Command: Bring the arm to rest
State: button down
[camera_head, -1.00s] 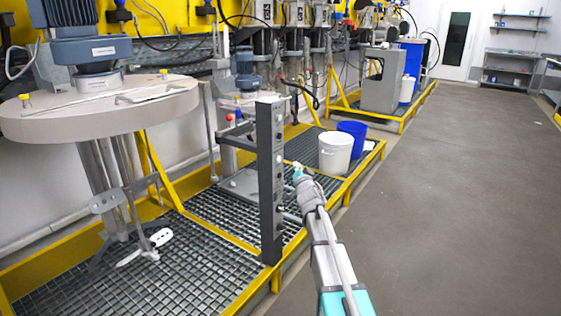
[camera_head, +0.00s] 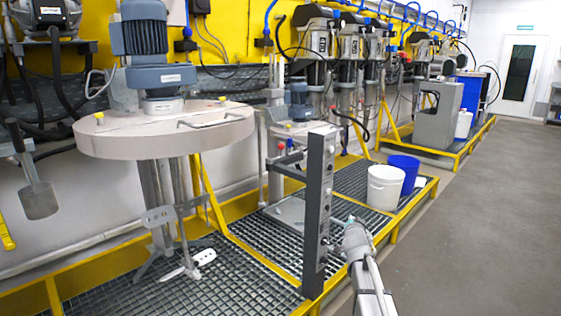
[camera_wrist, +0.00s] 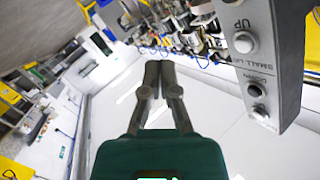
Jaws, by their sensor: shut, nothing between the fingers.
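In the wrist view my gripper (camera_wrist: 158,68) has its two dark fingers together, with nothing between them. A grey control post (camera_wrist: 262,60) stands close to its right, apart from the fingers. The post carries round buttons, one labelled UP. In the head view the post (camera_head: 318,205) stands upright at the grating's front edge. My arm (camera_head: 362,262) reaches up from the bottom, just right of the post. The fingers are too small to make out there.
A large drum lid (camera_head: 165,130) with a motor and stirrer (camera_head: 190,265) is at the left. A white bucket (camera_head: 384,188) and a blue bucket (camera_head: 405,172) stand on the grating beyond the post. The grey floor (camera_head: 470,240) at the right is clear.

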jog(key=s+a+f+n+g+y, duration=0.1)
jog(key=s+a+f+n+g, duration=0.3)
jog(key=s, duration=0.7)
jog(key=s+a+f+n+g+y, duration=0.1)
jog(key=s+a+f+g, duration=0.1)
jog(key=s+f+g, duration=0.75)
jog(key=s+a+f+n+g+y, duration=0.1)
jog(key=s+a+f+n+g, duration=0.15)
jog(key=s, duration=1.15)
notch_tip(320, 180, up, 34)
jog(key=a+p, duration=0.1)
jog(key=p, duration=3.3)
jog(key=shift+s+r, duration=0.15)
jog(key=shift+s, duration=0.05)
jog(key=shift+s+n, duration=0.1)
jog(key=shift+n, duration=0.15)
